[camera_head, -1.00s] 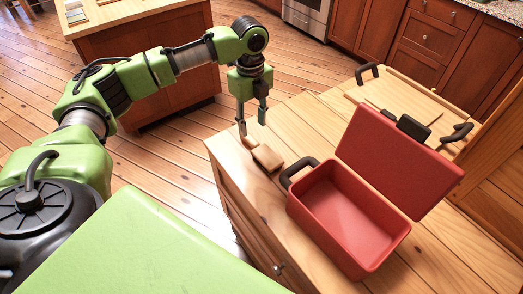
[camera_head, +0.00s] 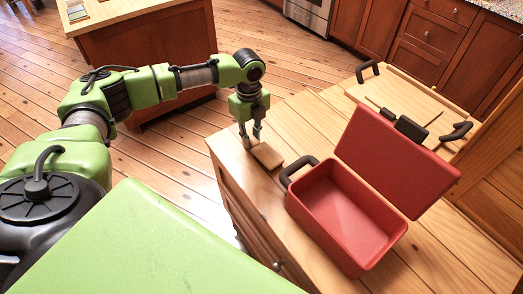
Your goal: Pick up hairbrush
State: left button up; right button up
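A small light-wood hairbrush (camera_head: 267,156) lies on the wooden counter near its left corner, just left of the red box. Its broad block end shows; its handle end is mostly hidden by my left gripper. My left gripper (camera_head: 251,140) points down at the handle end, its fingertips low by the counter and a small distance apart. I cannot tell whether the fingers touch the handle. My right gripper is not in view.
An open red box (camera_head: 345,215) with its lid raised and dark handles stands right of the brush. A wooden tray (camera_head: 395,90) with dark handles lies behind it, with dark items near its front. The counter's left edge is close to the brush.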

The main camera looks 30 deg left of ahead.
pick_arm(q)
grip_shut()
